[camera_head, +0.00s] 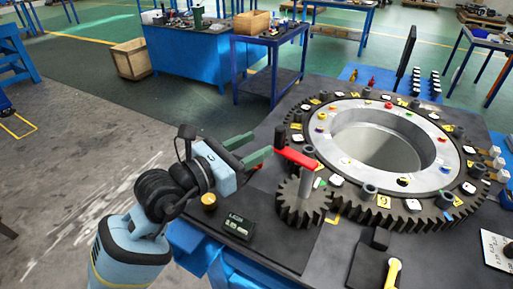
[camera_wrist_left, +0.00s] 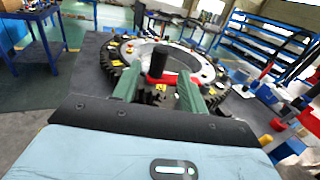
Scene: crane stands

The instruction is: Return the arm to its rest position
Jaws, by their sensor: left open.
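My left gripper (camera_head: 262,144) comes in from the left over the near-left part of the dark workbench (camera_head: 285,240). Its two green fingers are spread with nothing visibly held between them. The fingers point toward a red lever (camera_head: 296,158) on top of a post by the small dark gear (camera_head: 304,203). In the left wrist view the open fingers (camera_wrist_left: 162,84) frame the red lever and a dark upright cylinder (camera_wrist_left: 161,62) beyond; I cannot tell how close they are. My right arm and gripper are not in view.
A large toothed ring (camera_head: 385,208) with a grey inner rim fills the bench's right side. A small LCD box (camera_head: 238,226) and a brass knob (camera_head: 208,201) sit near the left arm. Blue tables (camera_head: 205,52) stand behind. The floor at left is clear.

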